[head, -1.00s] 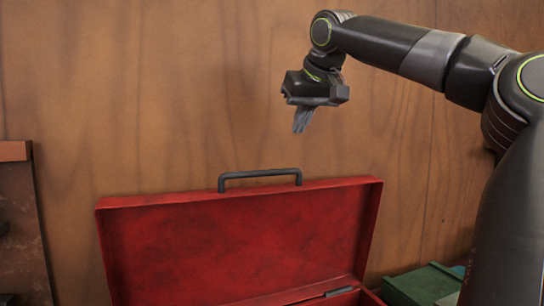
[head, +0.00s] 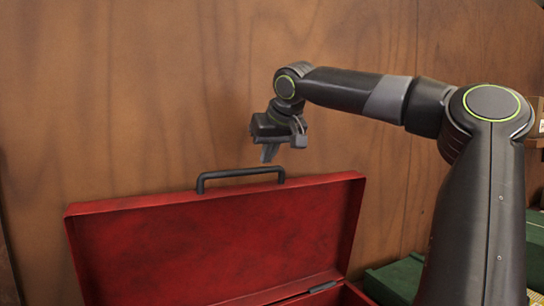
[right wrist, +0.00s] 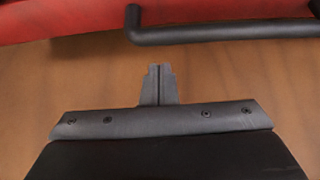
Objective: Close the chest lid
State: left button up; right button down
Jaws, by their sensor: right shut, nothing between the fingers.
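The red chest lid (head: 215,240) stands open and upright in the head view, with a dark handle (head: 240,173) on its top edge. In the right wrist view the handle (right wrist: 220,33) and a strip of the red lid (right wrist: 60,18) cross the top. My right gripper (head: 268,155) is shut and empty, just above the right part of the handle and apart from it. Its closed fingertips also show in the right wrist view (right wrist: 158,72), with wood between them and the handle. The chest's lower body is mostly cut off below. My left gripper is not in view.
A wooden wall (head: 120,90) fills the background behind the lid. A green box (head: 395,278) stands right of the chest, partly behind my right arm. A cardboard box (head: 537,115) sits on a shelf at the far right.

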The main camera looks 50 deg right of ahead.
jog(key=shift+s+a, duration=0.3)
jog(key=shift+s, duration=0.2)
jog(key=shift+s+a, duration=0.25)
jog(key=shift+s, duration=0.25)
jog(key=shift+s+a, duration=0.1)
jog(key=shift+s, duration=0.1)
jog(key=shift+w+f, duration=0.2)
jog(key=shift+f, duration=0.1)
jog(key=shift+s+r, duration=0.1)
jog(key=shift+s, duration=0.1)
